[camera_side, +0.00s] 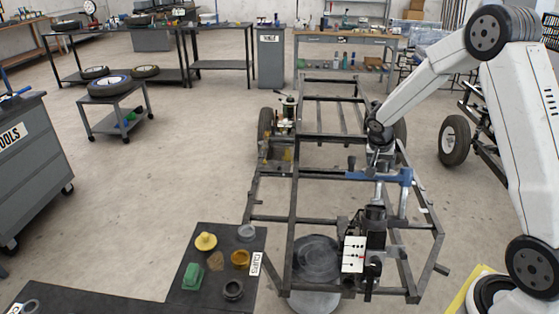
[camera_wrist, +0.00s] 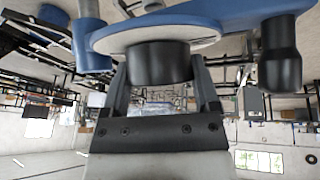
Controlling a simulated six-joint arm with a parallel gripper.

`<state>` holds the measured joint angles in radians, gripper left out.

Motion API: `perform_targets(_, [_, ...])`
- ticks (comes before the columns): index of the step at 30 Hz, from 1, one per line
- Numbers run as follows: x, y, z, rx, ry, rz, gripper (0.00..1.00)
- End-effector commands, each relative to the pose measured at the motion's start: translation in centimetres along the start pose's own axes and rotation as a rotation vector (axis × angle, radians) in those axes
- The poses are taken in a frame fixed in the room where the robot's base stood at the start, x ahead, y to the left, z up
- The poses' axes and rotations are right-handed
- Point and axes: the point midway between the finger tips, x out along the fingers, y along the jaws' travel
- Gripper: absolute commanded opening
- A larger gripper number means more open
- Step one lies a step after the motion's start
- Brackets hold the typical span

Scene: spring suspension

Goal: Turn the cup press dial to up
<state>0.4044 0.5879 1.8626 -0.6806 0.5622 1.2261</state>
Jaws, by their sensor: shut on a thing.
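My gripper (camera_wrist: 160,88) has its two fingers on either side of a black round grip under a blue tool (camera_wrist: 205,18) and is shut on it. In the side view my gripper (camera_side: 380,152) is above the frame, with the blue tool (camera_side: 392,177) just below it. Below that, a black press-like unit (camera_side: 375,222) stands on the frame. A white panel (camera_side: 354,254) with small red and black marks is on its front, with a dark part (camera_side: 372,266) beside it. I cannot make out the dial or its setting.
The dark metal chassis frame (camera_side: 272,219) surrounds the unit. A grey tool cabinet (camera_side: 30,150) stands far left. The floor between is open.

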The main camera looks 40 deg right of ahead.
Motion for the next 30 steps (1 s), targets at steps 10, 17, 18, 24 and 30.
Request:
perform_targets(10, [-0.05,0.01,0.02,-0.007,0.0,-0.005,0.19])
perform_targets(17, [-0.05,0.04,0.03,-0.014,-0.001,-0.013,0.19])
perform_targets(18, [-0.05,0.05,0.03,-0.017,-0.001,-0.015,0.19])
perform_targets(24, [-0.05,0.07,0.03,-0.043,-0.001,-0.04,0.19])
perform_targets(30, [-0.03,0.07,0.05,-0.087,-0.002,-0.084,0.19])
